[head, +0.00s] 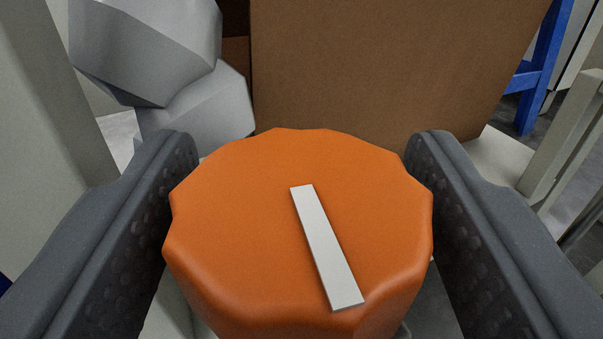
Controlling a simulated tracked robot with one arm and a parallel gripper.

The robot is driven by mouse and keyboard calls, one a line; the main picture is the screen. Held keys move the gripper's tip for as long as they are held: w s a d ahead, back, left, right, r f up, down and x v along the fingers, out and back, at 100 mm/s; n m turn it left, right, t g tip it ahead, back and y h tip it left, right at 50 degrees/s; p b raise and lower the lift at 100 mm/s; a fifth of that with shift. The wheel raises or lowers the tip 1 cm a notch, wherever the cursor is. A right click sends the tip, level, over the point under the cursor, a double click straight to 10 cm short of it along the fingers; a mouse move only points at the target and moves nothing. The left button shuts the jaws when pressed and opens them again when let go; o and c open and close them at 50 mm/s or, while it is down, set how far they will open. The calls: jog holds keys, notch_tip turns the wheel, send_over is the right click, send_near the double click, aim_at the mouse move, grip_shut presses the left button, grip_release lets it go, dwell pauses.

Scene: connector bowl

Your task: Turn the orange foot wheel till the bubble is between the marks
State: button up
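The orange foot wheel (240,225) fills the lower middle of the head view. It is a many-sided knob with rounded edges, seen from above. A white strip (327,246) on its top slants from upper left to lower right. My gripper (300,150) has one dark grey, dimpled finger on each side of the wheel. The wheel's sides lie close against both inner faces. I cannot tell whether the fingers press on it or leave a narrow gap. The bubble and its marks are not in view.
A large brown box-like panel (390,65) stands behind the wheel. Grey faceted shapes (150,50) are at the upper left, beside a pale upright (45,110). A blue frame (540,75) and pale bars (565,140) are at the right.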

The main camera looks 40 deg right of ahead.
jog(key=c, duration=0.6)
jog(key=shift+d, duration=0.2)
jog(key=shift+a, duration=0.1)
jog(key=shift+s+n+t+y+p, duration=0.1)
jog(key=shift+n+t+y+p, duration=0.3)
jog(key=shift+y, duration=0.1)
jog(key=n+t+y+p, duration=0.2)
jog(key=y, duration=0.1)
jog(key=n+t+y+p, duration=0.1)
jog(key=n+y, duration=0.1)
jog(key=y, duration=0.1)
jog(key=shift+n, duration=0.3)
jog(key=n+y, duration=0.1)
jog(key=y, duration=0.1)
jog(key=n+y, duration=0.1)
jog(key=y, duration=0.1)
jog(key=shift+f+n+t+y, duration=0.1)
jog(key=shift+n+t+y, duration=0.2)
jog(key=shift+n+y, duration=0.1)
jog(key=shift+a+n+y+b, duration=0.1)
jog(key=shift+n+y+b, duration=0.35)
jog(key=shift+n+y, duration=1.1)
jog(key=shift+a+y, duration=0.1)
jog(key=shift+y, duration=0.55)
